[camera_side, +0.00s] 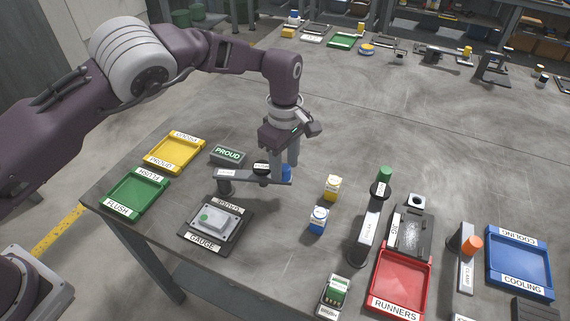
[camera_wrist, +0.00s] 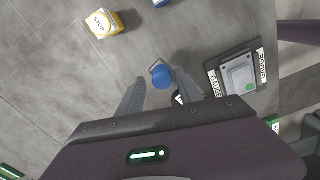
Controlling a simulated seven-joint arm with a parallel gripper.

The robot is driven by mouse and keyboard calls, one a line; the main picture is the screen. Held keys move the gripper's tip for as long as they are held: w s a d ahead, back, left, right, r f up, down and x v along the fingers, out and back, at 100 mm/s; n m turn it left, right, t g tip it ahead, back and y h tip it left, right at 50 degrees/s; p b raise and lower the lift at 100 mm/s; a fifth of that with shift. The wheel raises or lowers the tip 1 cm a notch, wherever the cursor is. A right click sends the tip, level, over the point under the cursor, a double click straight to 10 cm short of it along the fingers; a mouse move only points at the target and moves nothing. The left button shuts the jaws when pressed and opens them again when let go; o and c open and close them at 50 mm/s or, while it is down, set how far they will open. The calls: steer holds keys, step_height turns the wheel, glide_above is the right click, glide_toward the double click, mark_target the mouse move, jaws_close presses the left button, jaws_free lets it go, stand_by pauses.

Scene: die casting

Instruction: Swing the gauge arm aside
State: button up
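The gauge arm (camera_side: 245,176) is a grey bar on a post behind the gauge, with a blue knob (camera_side: 286,173) at its right end. The knob also shows in the wrist view (camera_wrist: 161,77). My gripper (camera_side: 284,164) points down at the knob. In the wrist view its fingers (camera_wrist: 160,82) are spread, with the knob between the tips and gaps at its sides. The gauge (camera_side: 214,240) is a dark labelled plate in front of the arm. A grey casting (camera_side: 215,222) with a green dot lies on it.
Yellow (camera_side: 194,164) and green (camera_side: 162,198) trays stand left, with the PROUD block (camera_side: 228,154) near the arm's post. Yellow (camera_side: 332,187) and blue (camera_side: 318,220) small blocks stand right of my gripper. Farther right are a jig (camera_side: 410,235), a red tray (camera_side: 428,285) and a blue tray (camera_side: 545,262).

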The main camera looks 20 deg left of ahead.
step_height(320, 180, up, 7)
steer(key=shift+r, duration=0.1)
stand_by(0.5)
step_height(320, 180, up, 9)
steer(key=m+h, duration=0.1)
glide_above(260, 165)
steer(key=s+a+r+m+t+h, duration=0.15)
steer(key=s+a+r+m, duration=0.25)
steer(key=s+a+r, duration=0.5)
steer(key=s+a+r+m+t, duration=0.2)
steer(key=s+r+m, duration=0.2)
steer(key=s, duration=0.7)
steer(key=s+a+f+m+t+y, duration=0.1)
steer(key=s+f+m, duration=0.1)
steer(key=s, duration=0.4)
steer(key=s+a+f+m+t+y, duration=0.1)
steer(key=s+a+f+m, duration=0.1)
steer(key=s+m, duration=0.2)
steer(key=shift+s+f, duration=0.35)
steer(key=shift+s, duration=0.7)
